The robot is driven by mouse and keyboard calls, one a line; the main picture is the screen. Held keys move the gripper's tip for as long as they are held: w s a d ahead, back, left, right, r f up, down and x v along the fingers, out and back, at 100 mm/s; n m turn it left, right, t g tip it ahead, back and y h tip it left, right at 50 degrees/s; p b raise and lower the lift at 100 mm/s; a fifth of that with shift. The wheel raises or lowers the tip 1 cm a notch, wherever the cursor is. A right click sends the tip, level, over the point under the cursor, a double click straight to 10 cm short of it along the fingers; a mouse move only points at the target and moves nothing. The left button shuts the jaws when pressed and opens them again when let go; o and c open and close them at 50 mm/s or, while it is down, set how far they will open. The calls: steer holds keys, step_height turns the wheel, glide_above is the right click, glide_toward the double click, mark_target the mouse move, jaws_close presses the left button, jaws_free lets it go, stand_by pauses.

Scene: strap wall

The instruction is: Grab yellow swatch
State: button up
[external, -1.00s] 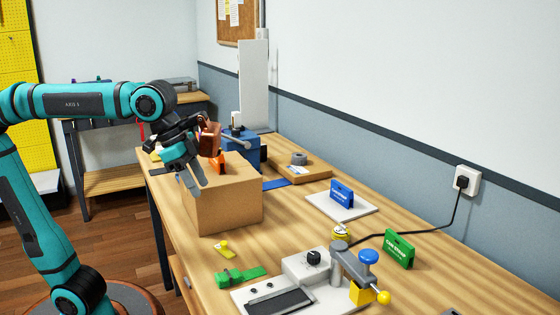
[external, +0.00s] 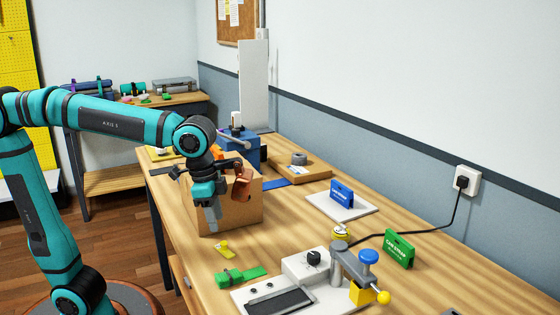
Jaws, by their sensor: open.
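A small yellow piece (external: 222,249), which looks like the yellow swatch, lies on the wooden workbench (external: 300,225) in front of the cardboard box, just behind a green strap piece (external: 240,275). My gripper (external: 228,205) is open and points down in front of the box, above and slightly behind the yellow piece and apart from it. One grey finger and one copper-coloured part show. Nothing is seen between the fingers.
The cardboard box (external: 245,212) stands close behind my gripper. A white device (external: 300,262) with a blue-knobbed lever stands at the front right. A blue card holder (external: 342,194) and a green one (external: 399,249) stand farther right.

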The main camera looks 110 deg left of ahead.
mark_target(223, 242)
steer(key=shift+w+a+f, duration=0.1)
steer(key=shift+w+f, duration=0.1)
steer(key=shift+f, duration=1.05)
steer(key=shift+w+a+f, duration=0.1)
steer(key=shift+w+f, duration=0.15)
steer(key=shift+f, duration=1.05)
steer(key=shift+w+a+f, duration=0.1)
steer(key=shift+w+f, duration=0.1)
steer(key=shift+f, duration=1.05)
jaws_close()
